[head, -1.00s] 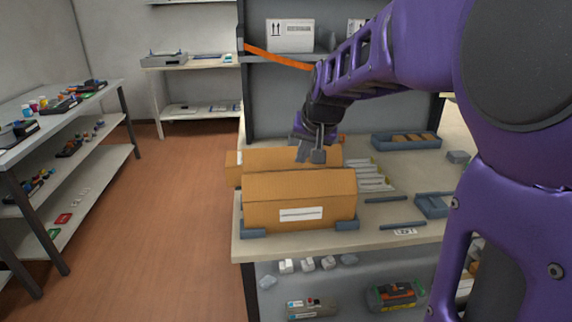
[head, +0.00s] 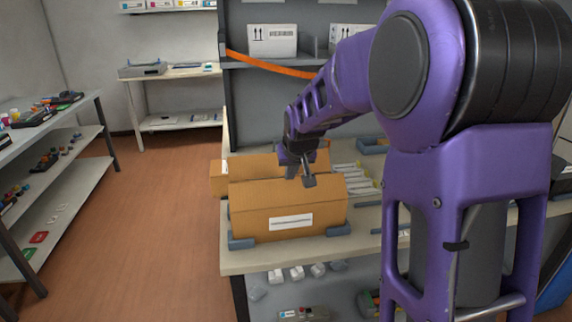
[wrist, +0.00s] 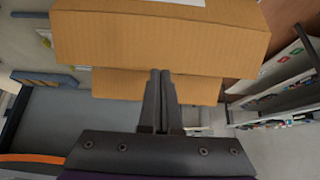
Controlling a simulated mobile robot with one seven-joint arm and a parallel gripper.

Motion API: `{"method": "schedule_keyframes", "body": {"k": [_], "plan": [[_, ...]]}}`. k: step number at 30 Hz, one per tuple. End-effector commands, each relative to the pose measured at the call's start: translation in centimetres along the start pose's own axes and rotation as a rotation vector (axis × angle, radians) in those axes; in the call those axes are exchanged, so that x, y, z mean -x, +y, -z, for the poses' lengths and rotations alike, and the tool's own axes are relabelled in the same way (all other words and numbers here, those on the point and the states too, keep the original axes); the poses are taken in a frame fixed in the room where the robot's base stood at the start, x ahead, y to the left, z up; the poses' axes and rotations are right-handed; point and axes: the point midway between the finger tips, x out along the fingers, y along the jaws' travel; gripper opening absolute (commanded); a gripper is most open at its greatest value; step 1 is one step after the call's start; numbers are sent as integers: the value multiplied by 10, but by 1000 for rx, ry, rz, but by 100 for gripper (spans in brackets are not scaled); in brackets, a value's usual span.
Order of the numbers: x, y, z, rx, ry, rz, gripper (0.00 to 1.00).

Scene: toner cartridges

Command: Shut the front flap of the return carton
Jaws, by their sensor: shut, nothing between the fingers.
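The return carton (head: 262,227) is a brown box with a white label on its front, standing at the table's front left corner. Its front flap (head: 262,193) rises above a crease over the label; I cannot tell its exact tilt. Another brown panel (head: 250,166) stands behind it. My gripper (head: 303,183) is shut and empty, pointing down at the flap's upper edge, right of the middle. The wrist view shows the carton (wrist: 160,40) across the top and my shut fingertips (wrist: 160,72) overlapping its edge. I cannot tell whether they touch it.
Grey-blue corner blocks (head: 241,243) hold the carton's base on the table (head: 290,261). White sticks (head: 357,178) lie to its right. A shelf with white boxes (head: 272,40) and an orange strap (head: 270,64) stands behind. Open floor (head: 130,230) lies left.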

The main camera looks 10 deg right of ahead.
Motion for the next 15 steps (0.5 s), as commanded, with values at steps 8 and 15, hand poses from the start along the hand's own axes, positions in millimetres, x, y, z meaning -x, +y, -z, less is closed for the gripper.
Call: {"method": "schedule_keyframes", "body": {"k": [8, 15], "plan": [[-20, 0, 4, 0, 0, 0, 0], [-21, 0, 4, -1, 1, 0, 0]]}}
